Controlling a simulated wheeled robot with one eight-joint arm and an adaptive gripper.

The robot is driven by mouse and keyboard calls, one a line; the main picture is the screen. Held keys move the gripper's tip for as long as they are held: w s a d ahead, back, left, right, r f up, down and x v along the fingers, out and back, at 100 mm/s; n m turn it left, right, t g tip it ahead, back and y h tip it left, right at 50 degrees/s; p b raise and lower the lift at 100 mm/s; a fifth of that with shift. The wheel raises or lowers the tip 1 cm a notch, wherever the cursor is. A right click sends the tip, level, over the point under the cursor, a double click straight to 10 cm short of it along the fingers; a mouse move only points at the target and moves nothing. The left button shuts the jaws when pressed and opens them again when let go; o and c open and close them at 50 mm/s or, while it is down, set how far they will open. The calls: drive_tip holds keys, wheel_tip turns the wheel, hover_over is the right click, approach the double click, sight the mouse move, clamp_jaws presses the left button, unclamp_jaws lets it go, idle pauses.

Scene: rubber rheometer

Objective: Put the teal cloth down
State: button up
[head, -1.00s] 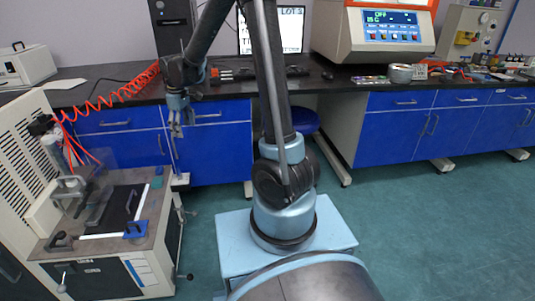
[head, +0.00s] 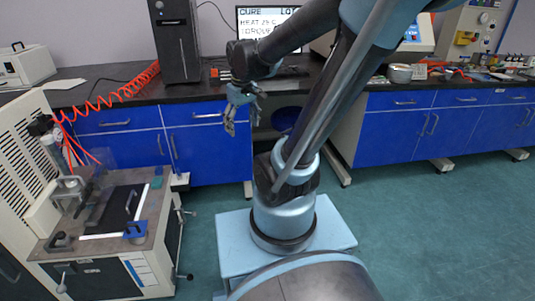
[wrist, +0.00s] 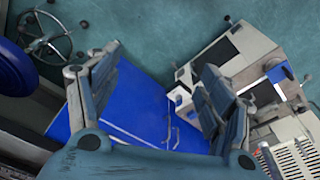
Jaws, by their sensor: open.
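A small teal patch that looks like the teal cloth (head: 157,179) lies on the top of the machine at the left, near its right rear edge. My gripper (head: 230,128) hangs in front of the blue cabinets, to the right of the machine and above it, clear of the cloth. In the wrist view my gripper (wrist: 157,60) has its fingers spread apart with nothing between them. I cannot make out the cloth in the wrist view.
The machine (head: 110,275) carries a black plate (head: 122,205), a blue block (head: 135,230) and clamps. A red coiled hose (head: 110,93) rises behind it. A dark bench (head: 120,95) with a black computer tower (head: 176,45) runs along the wall. The green floor at right is clear.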

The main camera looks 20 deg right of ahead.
drive_tip(key=s+d+f+m, duration=0.2)
drive_tip(key=s+d+f, duration=0.1)
drive_tip(key=s, duration=0.3)
drive_tip(key=s+d+f+m, duration=0.2)
drive_tip(key=s+d+f, duration=0.1)
drive_tip(key=s, duration=0.3)
drive_tip(key=shift+d+m+t, duration=0.15)
drive_tip(key=shift+m+t, duration=0.15)
drive_tip(key=shift+m, duration=0.1)
drive_tip(key=shift+w+f, duration=0.15)
drive_tip(key=shift+w, duration=0.2)
drive_tip(key=shift+o, duration=0.6)
